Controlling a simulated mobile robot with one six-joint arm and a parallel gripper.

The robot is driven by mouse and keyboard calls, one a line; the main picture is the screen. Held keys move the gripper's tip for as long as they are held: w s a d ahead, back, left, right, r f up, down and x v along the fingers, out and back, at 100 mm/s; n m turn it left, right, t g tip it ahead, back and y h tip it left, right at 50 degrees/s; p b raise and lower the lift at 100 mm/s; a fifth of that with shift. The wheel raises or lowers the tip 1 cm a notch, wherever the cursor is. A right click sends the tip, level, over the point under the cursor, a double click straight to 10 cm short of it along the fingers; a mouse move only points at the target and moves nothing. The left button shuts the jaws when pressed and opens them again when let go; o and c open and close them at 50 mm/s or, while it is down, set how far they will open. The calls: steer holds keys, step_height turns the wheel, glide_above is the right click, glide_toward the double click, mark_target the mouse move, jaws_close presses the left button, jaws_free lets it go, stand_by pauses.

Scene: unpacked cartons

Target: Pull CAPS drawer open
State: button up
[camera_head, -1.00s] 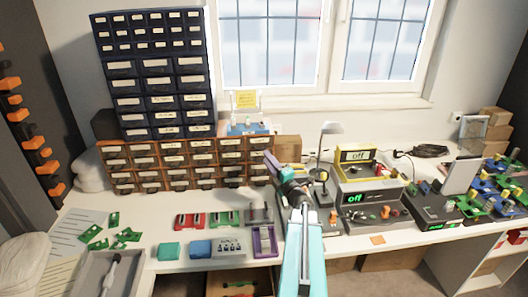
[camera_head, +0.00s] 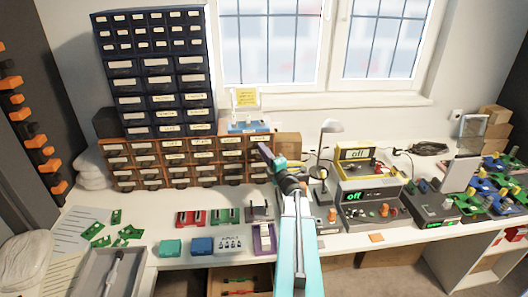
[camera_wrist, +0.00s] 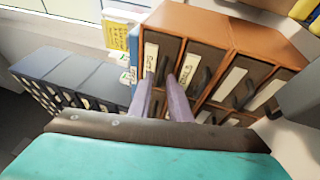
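A brown cabinet of small labelled drawers (camera_head: 190,163) stands at the back of the desk. My gripper (camera_head: 265,152) is at its upper right end. In the wrist view, my gripper's two purple fingers (camera_wrist: 163,98) are apart and point at the front of a shut drawer (camera_wrist: 168,50) in the top row. Its dark handle (camera_wrist: 164,68) shows between the fingertips. I cannot tell whether the fingers touch it. The label on this drawer is too blurred to read, so I cannot tell which drawer is CAPS.
A dark blue drawer cabinet (camera_head: 157,72) stands on the left part of the brown one. Circuit boards and small boxes lie in front of the brown cabinet.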

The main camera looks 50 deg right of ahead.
jaws_close()
stand_by(1.1)
